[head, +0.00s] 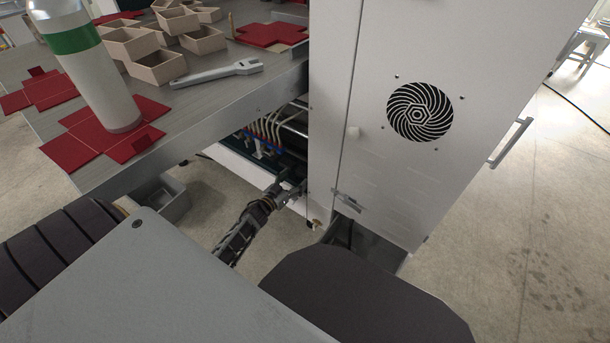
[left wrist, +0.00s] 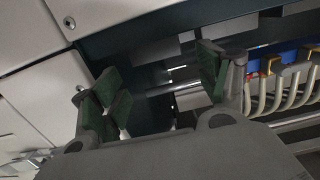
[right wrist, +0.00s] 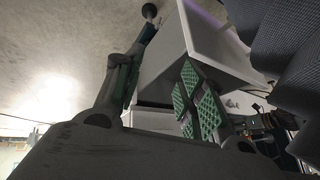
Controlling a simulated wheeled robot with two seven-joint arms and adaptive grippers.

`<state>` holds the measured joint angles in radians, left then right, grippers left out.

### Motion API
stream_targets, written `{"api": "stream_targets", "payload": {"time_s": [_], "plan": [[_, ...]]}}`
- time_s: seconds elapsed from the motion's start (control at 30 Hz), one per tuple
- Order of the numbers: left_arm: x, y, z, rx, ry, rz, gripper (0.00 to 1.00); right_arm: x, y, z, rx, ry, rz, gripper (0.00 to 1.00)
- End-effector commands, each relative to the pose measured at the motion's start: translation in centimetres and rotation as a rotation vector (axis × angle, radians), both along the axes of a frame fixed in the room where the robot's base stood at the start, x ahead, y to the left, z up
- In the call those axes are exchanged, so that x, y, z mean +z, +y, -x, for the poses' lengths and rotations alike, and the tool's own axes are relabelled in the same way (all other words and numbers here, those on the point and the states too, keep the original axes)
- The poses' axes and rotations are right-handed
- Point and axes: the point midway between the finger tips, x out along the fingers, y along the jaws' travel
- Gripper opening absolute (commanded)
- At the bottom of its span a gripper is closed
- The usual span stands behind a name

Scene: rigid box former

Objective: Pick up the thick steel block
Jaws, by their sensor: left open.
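I cannot make out the thick steel block for certain in any view. In the head view my left gripper (head: 290,192) reaches into the low opening of the machine, beside its white cabinet. In the left wrist view the left gripper (left wrist: 160,85) is open, its green pads wide apart, with nothing held between them. Beyond the pads are grey block-like parts (left wrist: 152,52) on a dark frame; which of them is the block I cannot tell. My right gripper shows only in the right wrist view (right wrist: 160,95), with its pads apart and empty.
The white cabinet (head: 375,60) with a round vent stands right of the left gripper. Cables and hoses (head: 265,132) run inside the opening. The table (head: 215,90) above holds a wrench (head: 217,73), small boxes, red blanks and a white-green cylinder (head: 88,75). A grey bin (head: 172,203) sits below.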

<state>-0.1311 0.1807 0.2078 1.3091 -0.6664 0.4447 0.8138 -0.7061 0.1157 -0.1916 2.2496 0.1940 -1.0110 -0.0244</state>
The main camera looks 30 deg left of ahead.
Motion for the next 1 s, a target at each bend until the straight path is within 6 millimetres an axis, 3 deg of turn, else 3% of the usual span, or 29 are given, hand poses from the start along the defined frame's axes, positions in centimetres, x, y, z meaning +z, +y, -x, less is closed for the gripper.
{"api": "stream_targets", "payload": {"time_s": [0.57, 0.7, 1.0], "plan": [[-0.2, -0.1, -0.9, 0.0, -0.001, 0.0, 0.75, -0.1, 0.2, -0.9, -0.006, -0.034, -0.016, 0.4], [-0.5, -0.3, -1.8, 0.0, -0.002, 0.0, 0.75, -2.2, 0.4, -0.4, -0.016, -0.04, -0.031, 0.4], [-0.8, -0.6, -4.2, 0.0, -0.001, 0.0, 0.75, -4.0, 0.7, -0.5, -0.03, -0.069, -0.062, 0.4]]}}
